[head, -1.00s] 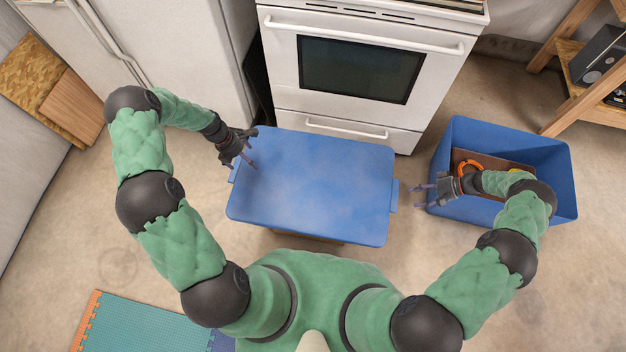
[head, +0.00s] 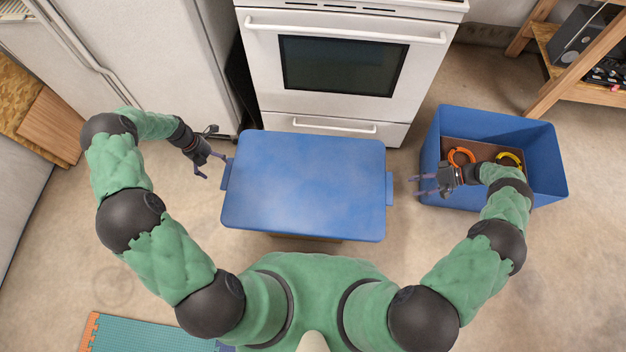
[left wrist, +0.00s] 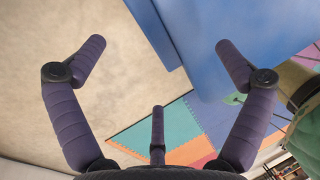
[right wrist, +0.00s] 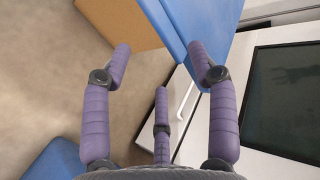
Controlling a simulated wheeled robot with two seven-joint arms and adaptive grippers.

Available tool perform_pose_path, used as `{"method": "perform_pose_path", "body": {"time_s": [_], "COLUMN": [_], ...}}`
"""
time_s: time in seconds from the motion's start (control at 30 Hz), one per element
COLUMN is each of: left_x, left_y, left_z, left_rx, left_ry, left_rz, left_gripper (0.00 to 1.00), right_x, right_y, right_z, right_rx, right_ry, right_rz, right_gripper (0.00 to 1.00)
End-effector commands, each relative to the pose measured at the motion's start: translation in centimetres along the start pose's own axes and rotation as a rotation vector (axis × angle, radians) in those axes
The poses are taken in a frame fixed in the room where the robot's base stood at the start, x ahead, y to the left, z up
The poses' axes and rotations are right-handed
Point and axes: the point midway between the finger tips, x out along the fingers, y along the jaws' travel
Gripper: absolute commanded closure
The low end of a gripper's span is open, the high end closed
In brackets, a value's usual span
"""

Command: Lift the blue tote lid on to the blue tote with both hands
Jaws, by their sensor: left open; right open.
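The blue tote lid (head: 305,185) lies flat in front of me on a mostly hidden brown box, with a tab at its left and right ends. The blue tote (head: 545,165) stands open on the floor to the right. My left gripper (head: 214,170) is open and empty just beyond the lid's left tab. In the left wrist view the lid (left wrist: 225,60) is at the upper right. My right gripper (head: 418,185) is open and empty, a small gap from the right tab and over the tote's left edge. In the right wrist view the lid (right wrist: 205,20) is at the top.
An orange ring-shaped item (head: 461,156) and a yellow one (head: 508,159) are in the tote with a brown panel. A white oven (head: 345,65) stands behind the lid, a white fridge (head: 150,60) at the left. A wooden shelf (head: 565,75) is behind the tote.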

Motion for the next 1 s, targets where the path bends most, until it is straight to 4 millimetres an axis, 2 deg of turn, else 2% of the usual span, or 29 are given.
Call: {"method": "perform_pose_path", "body": {"time_s": [0.3, 0.5, 0.7, 0.97, 1.0], "left_x": [5.5, 7.7, 8.5, 8.5, 8.5], "left_y": [0.0, 0.0, 0.1, 0.1, 0.1], "left_z": [-0.1, 0.0, 0.1, 0.0, 0.0], "left_rx": [0.0, 0.0, 0.0, 0.0, 0.0], "left_ry": [0.002, 0.001, -0.002, -0.001, -0.001], "left_rz": [-0.001, 0.0, 0.001, 0.001, 0.001], "left_gripper": [0.0, 0.0, 0.0, 0.0, 0.06], "right_x": [5.4, 7.7, 8.5, 8.6, 8.6], "right_y": [0.0, -0.1, 0.0, 0.0, 0.0], "right_z": [0.0, 0.0, 0.0, 0.0, 0.0], "right_rx": [0.0, 0.0, 0.0, 0.0, 0.0], "right_ry": [-0.002, -0.001, 0.001, 0.001, 0.0], "right_rz": [-0.001, -0.002, 0.001, 0.001, 0.001], "right_gripper": [0.41, 0.41, 0.41, 0.41, 0.46]}}
